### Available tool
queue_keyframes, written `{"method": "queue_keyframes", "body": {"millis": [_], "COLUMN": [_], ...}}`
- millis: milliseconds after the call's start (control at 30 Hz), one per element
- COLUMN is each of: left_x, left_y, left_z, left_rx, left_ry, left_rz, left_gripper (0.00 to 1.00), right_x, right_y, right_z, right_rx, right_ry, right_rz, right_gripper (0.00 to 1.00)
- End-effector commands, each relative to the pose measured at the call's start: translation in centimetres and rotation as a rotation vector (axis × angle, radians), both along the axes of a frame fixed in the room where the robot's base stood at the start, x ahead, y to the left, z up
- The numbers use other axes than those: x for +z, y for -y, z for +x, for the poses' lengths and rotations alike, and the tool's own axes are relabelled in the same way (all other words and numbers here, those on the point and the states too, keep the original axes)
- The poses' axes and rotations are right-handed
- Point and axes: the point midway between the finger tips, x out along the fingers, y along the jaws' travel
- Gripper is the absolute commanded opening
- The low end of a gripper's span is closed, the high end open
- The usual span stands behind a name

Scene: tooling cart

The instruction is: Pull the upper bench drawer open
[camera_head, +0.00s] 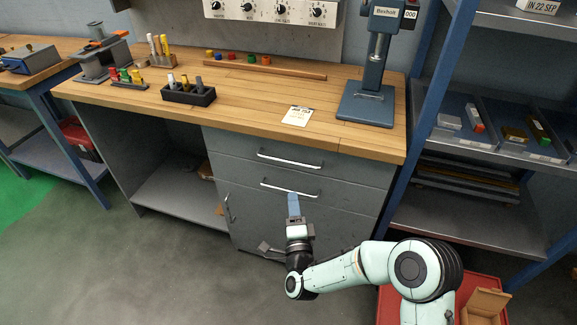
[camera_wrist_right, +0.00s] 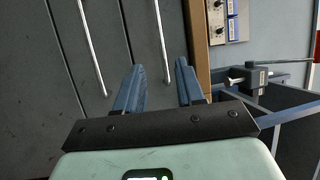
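The upper bench drawer (camera_head: 345,168) is flush with the grey cabinet under the wooden bench top. Its bar handle (camera_head: 290,161) also shows in the right wrist view (camera_wrist_right: 152,40). The lower drawer (camera_head: 345,197) has a similar handle (camera_head: 289,188). My right gripper (camera_head: 292,197) points at the drawer fronts; in the head view its fingertips show just below the lower handle. In the right wrist view my right gripper (camera_wrist_right: 157,80) has its blue fingers spread, with the end of the upper handle appearing between them; no contact is visible. My left gripper is not in view.
The bench top (camera_head: 240,100) holds a press (camera_head: 368,100), a black block with markers (camera_head: 188,95) and a paper card (camera_head: 297,116). A shelf rack (camera_head: 450,190) stands right. The floor before the cabinet looks mostly clear.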

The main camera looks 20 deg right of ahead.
Motion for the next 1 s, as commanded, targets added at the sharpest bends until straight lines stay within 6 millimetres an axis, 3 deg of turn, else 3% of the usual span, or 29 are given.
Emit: {"method": "queue_keyframes", "body": {"millis": [167,600,800,1000], "left_x": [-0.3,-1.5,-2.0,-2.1], "left_y": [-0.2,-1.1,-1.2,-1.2], "left_z": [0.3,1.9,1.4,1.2], "left_rx": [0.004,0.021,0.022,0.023], "left_ry": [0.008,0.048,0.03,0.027], "left_rz": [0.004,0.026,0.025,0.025], "left_gripper": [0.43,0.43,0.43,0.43], "right_x": [0.4,1.7,2.0,2.1], "right_y": [0.5,2.1,2.4,2.5], "right_z": [2.3,10.6,12.2,12.6], "right_rx": [-0.002,0.0,0.001,0.0], "right_ry": [0.005,0.0,-0.001,-0.002], "right_rz": [0.002,-0.002,-0.002,-0.002], "right_gripper": [0.38,0.38,0.38,0.38]}}
